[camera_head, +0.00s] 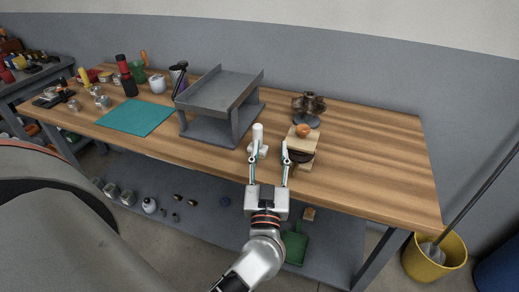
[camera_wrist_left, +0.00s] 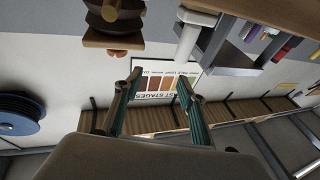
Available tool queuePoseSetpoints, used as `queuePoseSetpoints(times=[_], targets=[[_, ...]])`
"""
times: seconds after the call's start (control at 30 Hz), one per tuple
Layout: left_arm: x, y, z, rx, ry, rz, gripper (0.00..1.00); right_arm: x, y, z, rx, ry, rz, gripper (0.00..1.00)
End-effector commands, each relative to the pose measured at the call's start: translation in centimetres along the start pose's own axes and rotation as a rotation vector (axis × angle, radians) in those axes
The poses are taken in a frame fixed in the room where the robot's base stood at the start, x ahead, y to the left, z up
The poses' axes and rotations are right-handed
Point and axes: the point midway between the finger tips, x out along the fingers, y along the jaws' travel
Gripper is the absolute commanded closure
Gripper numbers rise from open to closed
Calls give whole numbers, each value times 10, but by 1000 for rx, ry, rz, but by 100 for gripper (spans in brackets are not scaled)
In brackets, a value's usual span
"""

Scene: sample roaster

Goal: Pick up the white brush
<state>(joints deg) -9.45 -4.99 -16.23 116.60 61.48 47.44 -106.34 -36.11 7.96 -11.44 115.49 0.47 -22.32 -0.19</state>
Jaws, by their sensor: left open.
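The white brush (camera_head: 257,132) stands near the front edge of the wooden table, just right of the grey stand. It appears to be the white cylinder (camera_wrist_left: 188,38) at the top of the left wrist view. My left gripper (camera_head: 268,153) reaches over the table's front edge from below, fingers spread. Its left finger overlaps the brush's lower part in the head view; I cannot tell whether they touch. In the left wrist view the gripper (camera_wrist_left: 159,80) is open and nothing shows between its fingertips. My right gripper is not in view.
A wooden block stack (camera_head: 303,138) with a round orange-brown item on top stands right of the fingers. The grey stand (camera_head: 209,94) is at left, and a dark metal carousel (camera_head: 309,106) behind. The table's right side is clear. A yellow bucket (camera_head: 436,260) stands at right.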

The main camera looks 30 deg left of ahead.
Motion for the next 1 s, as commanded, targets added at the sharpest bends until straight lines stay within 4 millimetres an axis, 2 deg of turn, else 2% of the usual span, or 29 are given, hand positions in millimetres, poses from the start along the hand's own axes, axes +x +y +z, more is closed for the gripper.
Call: queuePoseSetpoints(times=[0.1,0.3,0.47,0.77,1.0], targets=[[10,-12,17,1,-106,-113,60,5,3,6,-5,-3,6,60],[13,-15,37,17,-239,-179,60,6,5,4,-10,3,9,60],[20,-17,43,24,-270,-189,60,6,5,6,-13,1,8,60],[48,-27,49,26,-268,-189,60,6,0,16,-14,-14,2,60],[79,-37,55,27,-269,-189,60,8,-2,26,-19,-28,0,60]])
